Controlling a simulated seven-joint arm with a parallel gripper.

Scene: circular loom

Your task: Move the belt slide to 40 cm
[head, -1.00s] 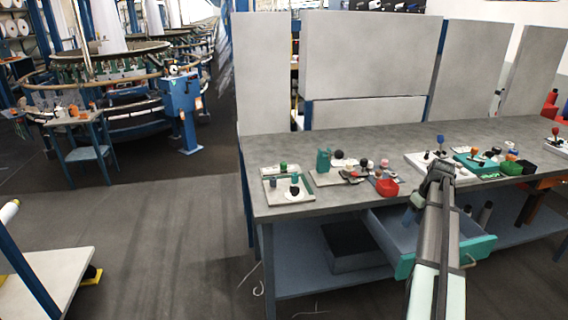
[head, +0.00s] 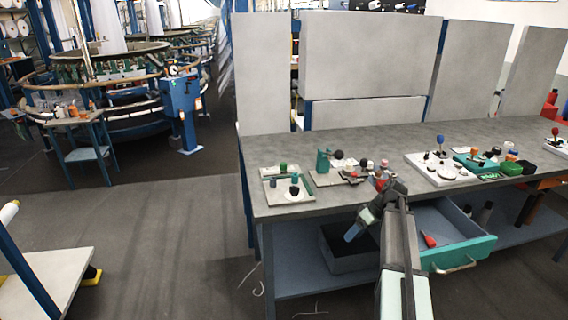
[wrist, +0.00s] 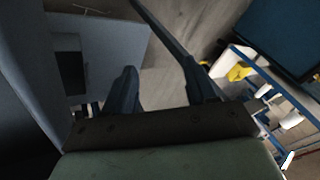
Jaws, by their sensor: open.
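My gripper (head: 356,230) hangs in front of the bench's front edge, left of the open drawer, in the head view. In the wrist view its two dark fingers (wrist: 160,88) stand apart with nothing between them. I cannot tell for sure which fixture is the belt slide. A pale board with knobs (head: 290,188) lies at the bench's left end, and a green-posted fixture (head: 324,161) stands beside it. A white board with a blue knob (head: 440,170) lies further right. My arm partly hides the small parts at the bench's middle front.
The grey bench (head: 395,143) has free room at its back. The drawer (head: 455,255) is pulled out, with a red item (head: 429,240) inside. A bin (head: 345,250) sits on the lower shelf. The floor (head: 170,240) on the left is clear.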

